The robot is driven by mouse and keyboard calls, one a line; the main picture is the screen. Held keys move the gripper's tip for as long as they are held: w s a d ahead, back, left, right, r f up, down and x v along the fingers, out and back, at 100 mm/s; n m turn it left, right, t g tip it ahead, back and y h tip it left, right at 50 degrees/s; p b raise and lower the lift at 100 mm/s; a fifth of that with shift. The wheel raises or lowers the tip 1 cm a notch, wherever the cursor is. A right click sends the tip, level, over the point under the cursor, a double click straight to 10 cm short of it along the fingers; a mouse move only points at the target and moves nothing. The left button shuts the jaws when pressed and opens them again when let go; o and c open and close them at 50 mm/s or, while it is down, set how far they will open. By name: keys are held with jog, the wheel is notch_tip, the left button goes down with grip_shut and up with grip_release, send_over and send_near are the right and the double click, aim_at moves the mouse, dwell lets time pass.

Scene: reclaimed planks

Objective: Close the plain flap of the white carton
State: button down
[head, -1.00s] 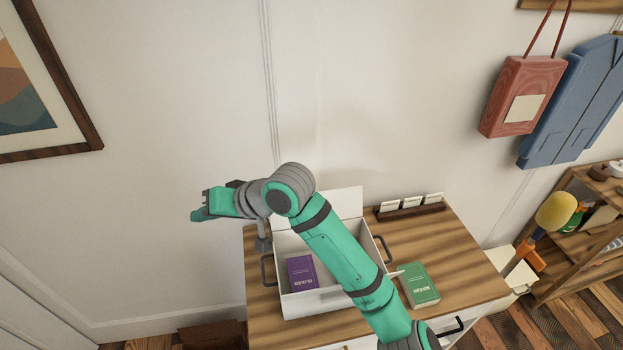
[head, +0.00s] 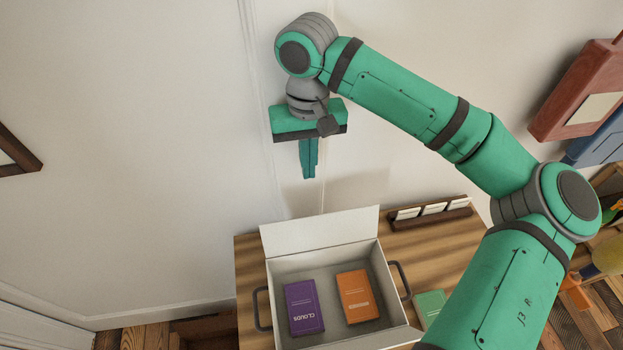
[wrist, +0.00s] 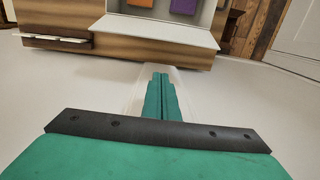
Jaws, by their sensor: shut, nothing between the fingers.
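The white carton (head: 325,262) stands open on the wooden cabinet top. Its back flap (head: 320,231) is plain and stands up, leaning back toward the wall. Another flap (head: 372,342) shows at the front edge, folded outward and partly cut off. The wrist view shows the back flap (wrist: 155,31) as a pale panel along the carton's near edge. My gripper (head: 308,174) points down with its fingers shut and empty, above and behind the back flap, near the wall and apart from the carton. The closed fingers also show in the wrist view (wrist: 161,82).
A purple book (head: 304,307) and an orange book (head: 357,296) lie inside the carton. A green book (head: 430,305) lies right of it. A card rack (head: 432,214) stands behind right. Dark handles flank the carton. The wall is close behind.

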send_near(322, 232)
jog(key=shift+w+a+f, duration=0.55)
jog(key=shift+w+f, duration=0.2)
jog(key=shift+w+a+f, duration=0.5)
jog(key=shift+w+f, duration=0.25)
jog(key=shift+f, duration=0.05)
